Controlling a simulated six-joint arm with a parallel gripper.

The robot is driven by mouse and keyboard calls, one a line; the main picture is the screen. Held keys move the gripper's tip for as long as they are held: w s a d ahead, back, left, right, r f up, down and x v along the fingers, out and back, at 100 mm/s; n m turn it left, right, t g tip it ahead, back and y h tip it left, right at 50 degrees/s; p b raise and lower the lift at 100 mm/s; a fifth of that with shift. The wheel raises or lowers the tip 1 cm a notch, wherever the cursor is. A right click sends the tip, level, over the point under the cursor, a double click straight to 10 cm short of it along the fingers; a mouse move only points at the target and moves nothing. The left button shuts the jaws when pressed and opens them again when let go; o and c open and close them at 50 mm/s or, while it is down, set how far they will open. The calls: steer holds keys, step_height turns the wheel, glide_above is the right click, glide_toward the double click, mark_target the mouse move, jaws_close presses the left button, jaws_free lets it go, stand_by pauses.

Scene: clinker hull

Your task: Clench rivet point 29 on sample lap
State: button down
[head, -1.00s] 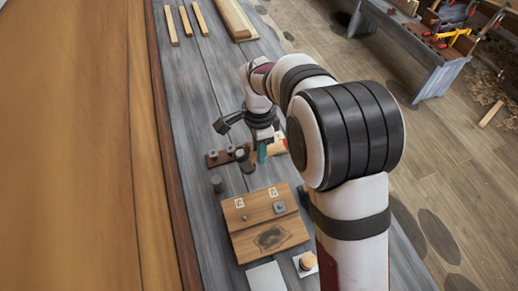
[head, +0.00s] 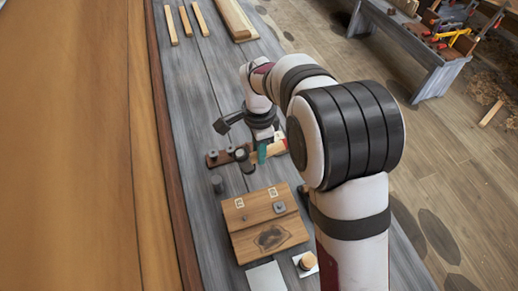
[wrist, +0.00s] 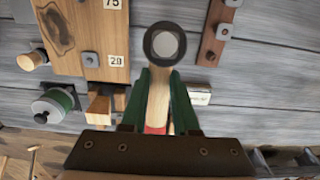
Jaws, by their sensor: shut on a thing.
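My gripper (wrist: 158,100) is shut on the wooden handle of a hammer (wrist: 164,44), whose round steel face with a dark rim points at the wrist camera. Red shows on the handle between the green fingers. In the head view my gripper (head: 262,152) holds the hammer over the bench, beyond the sample lap (head: 255,240). The sample lap is a pale wooden block, also at upper left in the wrist view (wrist: 72,65). Its label 29 (wrist: 116,61) is beside a grey square rove (wrist: 90,60). The rivet point's exact shape is too small to tell.
A dark wooden rack with grey pegs (wrist: 213,35) lies near the hammer. A green-banded reel or pot (wrist: 54,105) and a wooden knob (wrist: 31,59) are near the block. A grey cylinder (head: 217,184) stands left of it. The planked hull (head: 80,150) borders the bench's left.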

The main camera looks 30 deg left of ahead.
steer(key=s+d+r+g+y, duration=0.2)
steer(key=s+d+r, duration=0.2)
steer(key=d+r, duration=0.5)
steer(key=shift+s+d+r, duration=0.2)
steer(key=shift+s+d, duration=0.1)
steer(key=shift+d, duration=1.35)
step_height(320, 180, down, 10)
step_height(320, 180, up, 10)
